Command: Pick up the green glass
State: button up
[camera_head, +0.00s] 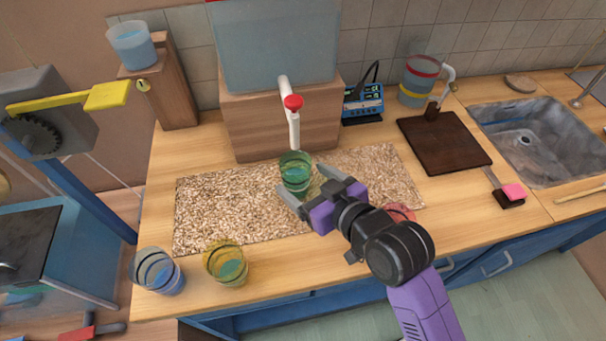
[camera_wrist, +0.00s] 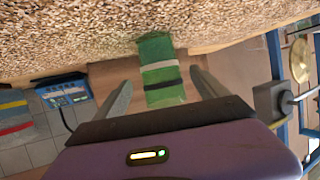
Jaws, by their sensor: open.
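The green glass (camera_head: 295,172) stands upright on the speckled mat (camera_head: 215,210), in front of the wooden box with the tap. It has dark bands around it. My gripper (camera_head: 302,190) is open at the near side of the glass, with its fingers pointing toward it. In the wrist view the green glass (camera_wrist: 161,72) shows between the two spread fingers of my gripper (camera_wrist: 160,95). I cannot tell exactly how far the glass reaches in between them. The fingers do not appear to touch it.
A yellow glass (camera_head: 226,263) and a blue glass (camera_head: 158,270) stand at the front left of the counter. A white tap with a red knob (camera_head: 292,103) hangs just behind the green glass. A red glass (camera_head: 399,212) is partly hidden behind my arm. A dark board (camera_head: 443,142) lies right.

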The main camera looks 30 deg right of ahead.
aim_at(289, 169)
jog(key=p+x, duration=0.1)
jog(key=x, duration=0.5)
jog(key=shift+w, duration=0.4)
jog(key=shift+a, duration=0.1)
jog(key=shift+c, duration=0.2)
grip_shut()
